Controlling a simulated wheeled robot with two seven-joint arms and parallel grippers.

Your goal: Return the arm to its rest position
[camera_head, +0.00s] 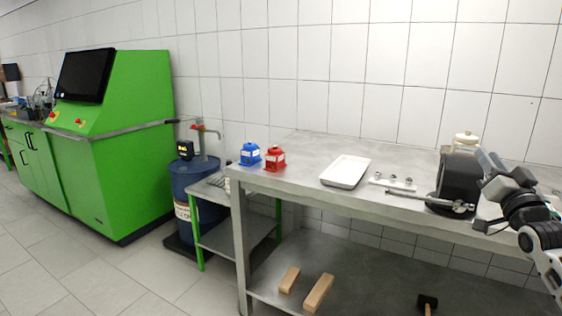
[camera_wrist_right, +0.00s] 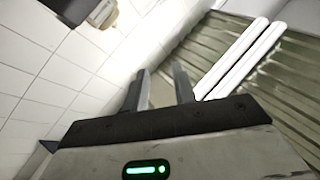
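My right arm comes in from the right edge in the head view, with its right gripper (camera_head: 490,162) raised over the right end of the steel workbench (camera_head: 300,180). The fingers point up and to the left, in front of the tiled wall and beside a black machine part (camera_head: 460,178). In the right wrist view the two fingers of this gripper (camera_wrist_right: 160,90) stand apart with nothing between them; only blurred wall shows behind. My left arm and gripper are not in view.
On the workbench are a blue pump unit (camera_head: 250,154), a red one (camera_head: 275,159), a white tray (camera_head: 345,172) and a white strip with small fittings (camera_head: 393,182). Wooden blocks (camera_head: 318,293) lie on the lower shelf. A green machine (camera_head: 120,150) and blue drum (camera_head: 195,180) stand left.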

